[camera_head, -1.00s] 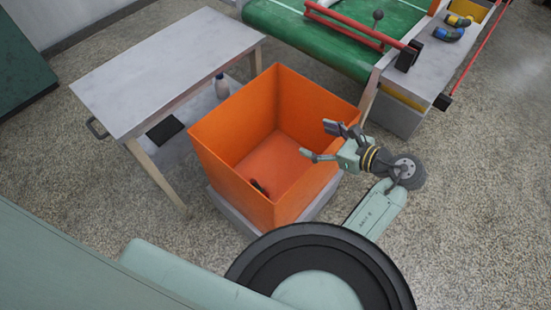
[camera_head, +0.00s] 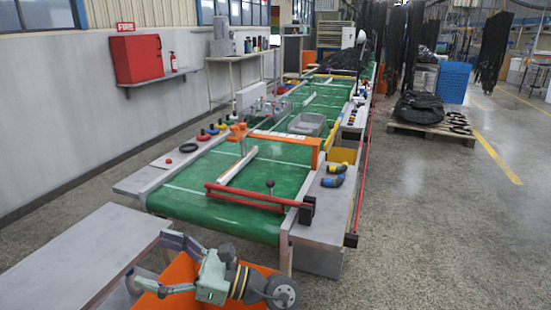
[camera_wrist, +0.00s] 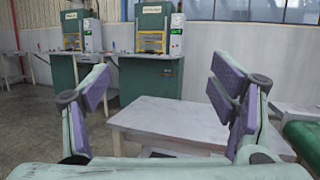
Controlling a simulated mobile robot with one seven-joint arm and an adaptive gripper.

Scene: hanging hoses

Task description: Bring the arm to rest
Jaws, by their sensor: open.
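My gripper (camera_head: 153,263) is at the bottom left of the head view, in front of the near end of the green conveyor. Its two fingers are spread apart with nothing between them. In the wrist view my gripper (camera_wrist: 165,105) also shows open and empty, with purple pads on both fingers.
A grey table (camera_head: 75,260) stands at the left; it also shows in the wrist view (camera_wrist: 180,120). The green conveyor (camera_head: 215,215) with a red bar (camera_head: 245,197) lies ahead. Open floor (camera_head: 430,230) lies to the right.

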